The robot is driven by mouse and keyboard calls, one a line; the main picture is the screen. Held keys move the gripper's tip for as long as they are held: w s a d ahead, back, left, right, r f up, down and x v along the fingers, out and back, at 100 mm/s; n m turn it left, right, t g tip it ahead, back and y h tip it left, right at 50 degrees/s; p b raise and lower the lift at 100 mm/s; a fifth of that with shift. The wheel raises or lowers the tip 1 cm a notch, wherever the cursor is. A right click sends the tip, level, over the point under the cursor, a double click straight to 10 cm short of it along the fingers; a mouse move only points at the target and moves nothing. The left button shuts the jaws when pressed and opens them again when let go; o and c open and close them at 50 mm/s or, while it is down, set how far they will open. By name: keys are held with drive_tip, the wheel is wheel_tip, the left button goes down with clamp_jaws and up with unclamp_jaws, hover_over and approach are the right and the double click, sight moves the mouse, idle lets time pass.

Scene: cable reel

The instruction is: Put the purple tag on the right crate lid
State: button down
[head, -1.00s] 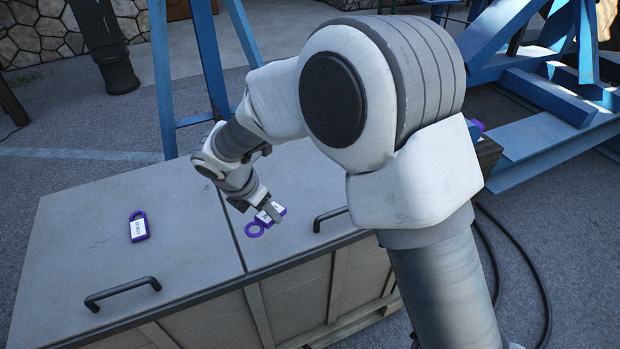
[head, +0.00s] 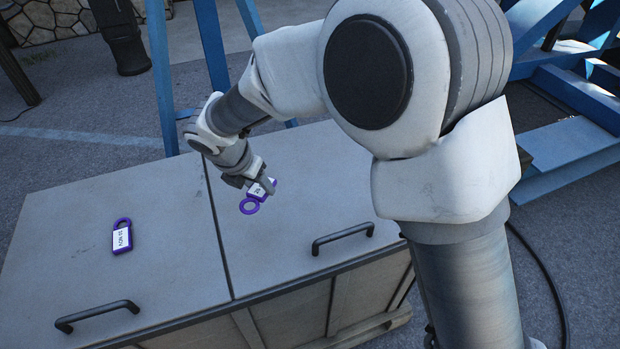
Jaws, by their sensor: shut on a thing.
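A purple tag (head: 250,206) with a ring end and a white label is in my gripper (head: 259,184). My gripper is shut on its label end, and the ring sticks out toward the lower left. The tag is over the right crate lid (head: 308,195), close to its surface. I cannot tell whether it touches the lid. The fingers hide part of the label. The right lid is flat and grey, with a dark handle (head: 343,238) near its front edge.
Another purple tag (head: 122,236) with a white label lies on the left crate lid (head: 160,205), which has its own handle (head: 97,315). A blue frame (head: 570,150) stands behind and right. My arm covers the right side of the crate.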

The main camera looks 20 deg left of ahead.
drive_tip(key=b, duration=0.2)
hover_over(288, 187)
drive_tip(key=s, duration=0.2)
wheel_tip(288, 187, down, 7)
drive_tip(key=shift+w+r, duration=0.1)
drive_tip(key=shift+a+f+b, duration=0.1)
drive_tip(key=shift+f+b, duration=0.5)
drive_tip(key=shift+f, duration=1.45)
drive_tip(key=shift+f, duration=0.1)
drive_tip(key=shift+c, duration=1.3)
unclamp_jaws()
drive_tip(key=p+v, duration=0.2)
drive_tip(key=v, duration=1)
drive_tip(key=shift+p, duration=0.35)
drive_tip(key=shift+w, duration=0.1)
